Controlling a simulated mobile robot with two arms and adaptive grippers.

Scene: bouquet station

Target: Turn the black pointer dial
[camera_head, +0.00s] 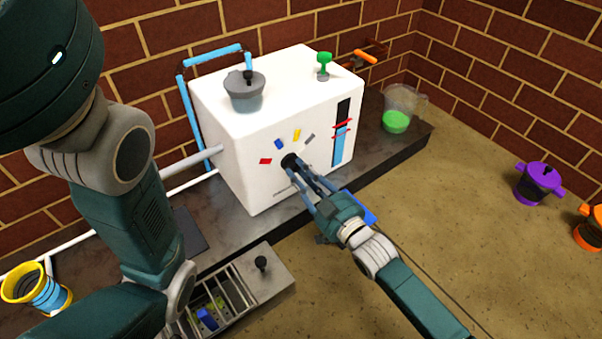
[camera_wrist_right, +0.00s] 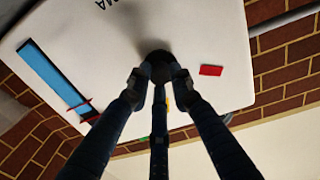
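The black pointer dial (camera_head: 291,161) sits on the front face of the white machine (camera_head: 237,157), below an arc of red, blue, yellow and grey marks. My right gripper (camera_head: 297,168) reaches the dial from the front right, its fingers converging at it. In the right wrist view, the fingertips (camera_wrist_right: 159,80) of that gripper are at either side of the dark dial (camera_wrist_right: 157,60), with a third finger below. Firm contact cannot be made out, and the dial's pointer is hidden. My left arm crosses the left side; its gripper is out of view.
The machine has a grey lidded pot (camera_head: 244,95) and a green knob (camera_head: 324,64) on top. A blue gauge with red markers (camera_head: 341,132) is right of the dial. A clear container with green contents (camera_head: 397,121) stands on the counter. An open drawer (camera_head: 270,283) juts out below.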

